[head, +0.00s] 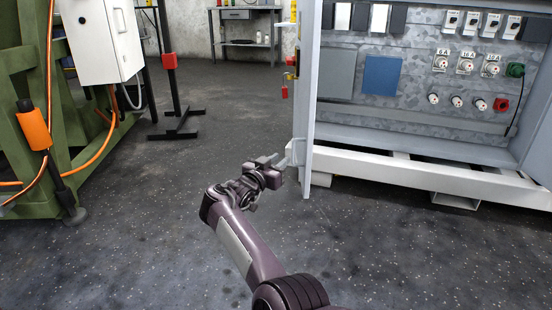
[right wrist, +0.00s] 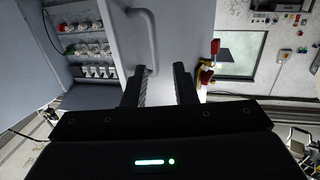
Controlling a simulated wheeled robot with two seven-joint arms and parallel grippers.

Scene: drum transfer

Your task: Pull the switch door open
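The switch door (head: 307,90) stands open, seen nearly edge-on at the left side of the grey switch cabinet (head: 420,118). In the right wrist view the door's pale face (right wrist: 185,35) fills the middle, with a curved grey handle (right wrist: 153,30) on it. My right gripper (head: 284,166) is beside the door's lower left edge. In the right wrist view the right gripper (right wrist: 160,80) has its two fingers apart, with door surface visible between them. The handle's lower end is close to the left fingertip; I cannot tell whether they touch. My left gripper is not in view.
The cabinet interior holds switches and sockets (head: 466,64) and rests on a white base frame (head: 400,178). A green machine frame (head: 35,180) with a white box (head: 98,40) stands at left. A red-topped stand (head: 172,90) is behind. The floor between is clear.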

